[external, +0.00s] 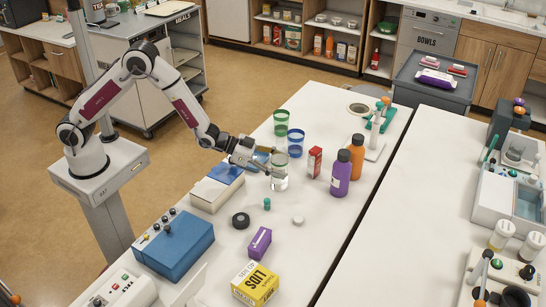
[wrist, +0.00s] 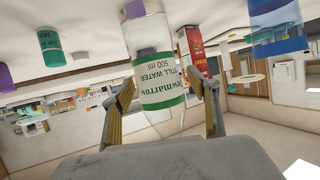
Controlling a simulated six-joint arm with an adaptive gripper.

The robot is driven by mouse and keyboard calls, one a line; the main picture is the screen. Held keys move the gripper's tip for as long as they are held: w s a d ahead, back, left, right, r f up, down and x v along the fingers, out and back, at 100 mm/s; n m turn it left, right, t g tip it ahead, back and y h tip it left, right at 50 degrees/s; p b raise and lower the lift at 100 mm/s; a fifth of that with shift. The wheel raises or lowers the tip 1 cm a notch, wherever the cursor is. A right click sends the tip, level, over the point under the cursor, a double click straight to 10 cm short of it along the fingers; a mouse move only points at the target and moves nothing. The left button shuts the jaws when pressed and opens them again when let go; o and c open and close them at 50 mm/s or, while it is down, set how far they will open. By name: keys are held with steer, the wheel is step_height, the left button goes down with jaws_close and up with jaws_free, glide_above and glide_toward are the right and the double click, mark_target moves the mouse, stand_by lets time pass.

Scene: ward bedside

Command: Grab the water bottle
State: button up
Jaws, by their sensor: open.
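The water bottle (external: 279,181) is clear and stands upright on the white table in the external view. In the wrist view, which is upside down, the water bottle (wrist: 160,82) has a white label with green bands reading "STILL WATER 500 ml". My gripper (external: 266,164) reaches it from the left in the external view. In the wrist view my gripper (wrist: 163,93) is open, with one finger on each side of the bottle. A gap shows between the label and each finger, so I see no firm contact. The bottle's far side is hidden.
A blue-banded cup (external: 295,144) and a green-banded cup (external: 281,123) stand close behind. A red carton (external: 314,162), a purple bottle (external: 341,174) and an orange bottle (external: 357,151) stand to the right.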

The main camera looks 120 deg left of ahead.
mark_target(280, 141)
steer(key=c, duration=1.4)
steer(key=shift+c, duration=0.2)
steer(key=shift+r, duration=0.4)
steer(key=shift+r, duration=4.6)
